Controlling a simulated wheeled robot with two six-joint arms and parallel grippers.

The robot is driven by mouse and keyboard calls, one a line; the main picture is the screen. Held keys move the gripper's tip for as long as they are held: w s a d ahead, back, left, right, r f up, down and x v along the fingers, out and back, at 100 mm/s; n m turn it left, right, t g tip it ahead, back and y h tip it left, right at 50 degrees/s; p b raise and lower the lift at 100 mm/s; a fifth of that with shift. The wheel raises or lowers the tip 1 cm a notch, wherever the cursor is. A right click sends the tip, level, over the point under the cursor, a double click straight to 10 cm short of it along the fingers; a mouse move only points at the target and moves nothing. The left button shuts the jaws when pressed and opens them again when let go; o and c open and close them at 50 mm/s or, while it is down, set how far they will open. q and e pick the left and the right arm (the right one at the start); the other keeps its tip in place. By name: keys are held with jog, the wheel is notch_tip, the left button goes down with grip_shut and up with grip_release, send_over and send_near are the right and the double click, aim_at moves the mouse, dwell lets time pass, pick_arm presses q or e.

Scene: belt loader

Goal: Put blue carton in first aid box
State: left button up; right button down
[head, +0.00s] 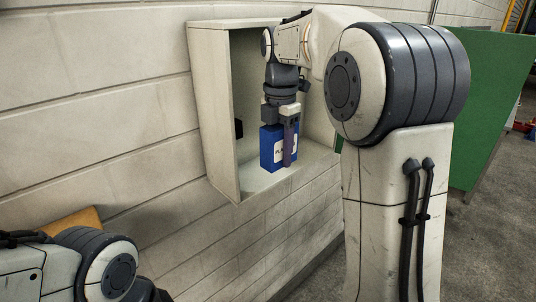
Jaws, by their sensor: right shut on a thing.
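The blue carton (267,151) is upright, with a white label partly showing. My right gripper (283,133) is shut on the carton from above, and one finger covers part of its front. The first aid box (213,110) is a pale, open-fronted box fixed to the brick wall. The carton is at the box's opening, low down near its floor; I cannot tell whether it touches the floor. My right arm hides the box's upper right part. My left arm shows at the lower left, but its gripper is out of view.
A small dark object (239,129) is at the inner left of the box. A green panel (490,105) stands at the right behind my right arm. An orange-brown piece (72,223) is by the wall at the lower left. Grey floor lies at the lower right.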

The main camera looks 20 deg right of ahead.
jog(key=p, duration=0.4)
send_over(257, 177)
notch_tip(257, 177, down, 6)
jog(key=shift+f, duration=0.2)
notch_tip(257, 177, down, 4)
jog(key=shift+r+p, duration=0.1)
jog(key=shift+p, duration=0.9)
jog(key=shift+w+f, duration=0.1)
jog(key=shift+f, duration=0.1)
jog(key=shift+f, duration=0.2)
jog(key=shift+c, duration=1.7)
grip_release()
jog(key=shift+r, duration=0.15)
